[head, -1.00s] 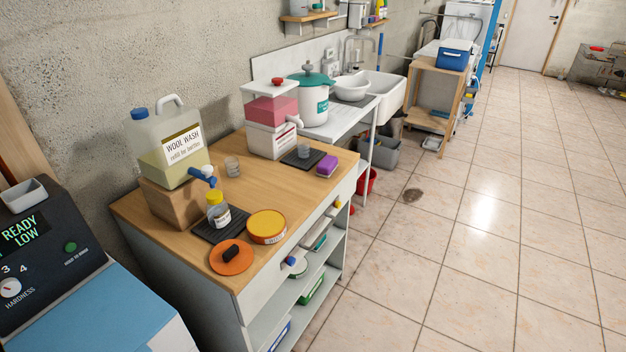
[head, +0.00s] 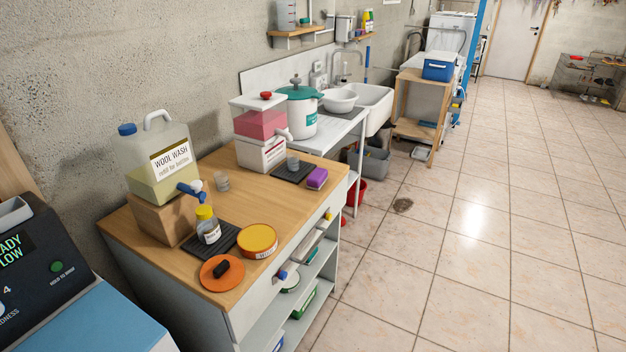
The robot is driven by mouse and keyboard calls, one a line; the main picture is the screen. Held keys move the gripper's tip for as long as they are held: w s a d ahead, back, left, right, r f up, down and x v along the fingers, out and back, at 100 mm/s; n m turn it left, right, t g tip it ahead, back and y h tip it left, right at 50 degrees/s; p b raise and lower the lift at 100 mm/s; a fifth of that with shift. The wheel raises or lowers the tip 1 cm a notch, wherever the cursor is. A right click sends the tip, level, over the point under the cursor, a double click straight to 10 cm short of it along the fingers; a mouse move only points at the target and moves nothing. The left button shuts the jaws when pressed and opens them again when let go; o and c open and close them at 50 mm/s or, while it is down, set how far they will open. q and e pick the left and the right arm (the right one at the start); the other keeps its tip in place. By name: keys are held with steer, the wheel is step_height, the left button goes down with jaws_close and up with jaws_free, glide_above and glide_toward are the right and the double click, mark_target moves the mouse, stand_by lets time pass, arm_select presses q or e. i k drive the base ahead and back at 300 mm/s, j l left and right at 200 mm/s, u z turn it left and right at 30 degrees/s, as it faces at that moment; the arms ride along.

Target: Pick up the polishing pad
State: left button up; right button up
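An orange disc with a black block-shaped grip on top (head: 222,273), which looks like the polishing pad, lies flat on the near end of the wooden counter (head: 272,202). It is close to the counter's front edge. A round yellow-topped tin (head: 257,241) stands just behind it to the right, and a dark mat (head: 229,232) with a small yellow-capped bottle (head: 208,225) is behind it. Nothing covers the disc. Neither of my grippers shows in the head view.
A wool wash jug (head: 157,165) stands on a wooden block (head: 160,217) by the wall. A purple sponge (head: 317,178) and a pink-filled dispenser (head: 262,135) are farther along. A blue-topped machine (head: 95,325) is at lower left.

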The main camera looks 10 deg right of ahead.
mark_target(318, 178)
steer(key=l+u, duration=0.1)
steer(key=u, duration=0.3)
steer(key=i+l+u, duration=0.1)
steer(key=u, duration=0.3)
steer(key=l+u, duration=0.15)
steer(key=u, duration=0.25)
steer(key=l+u, duration=0.3)
steer(key=l, duration=0.2)
steer(key=l+u, duration=0.35)
steer(key=l, duration=0.2)
steer(key=l+u, duration=0.15)
steer(key=l, duration=0.4)
steer(key=k+l+u, duration=0.15)
steer(key=l, duration=0.35)
steer(key=k+l, duration=0.1)
steer(key=l, duration=0.45)
steer(key=l+u, duration=0.1)
steer(key=l, duration=0.45)
steer(key=k, duration=0.05)
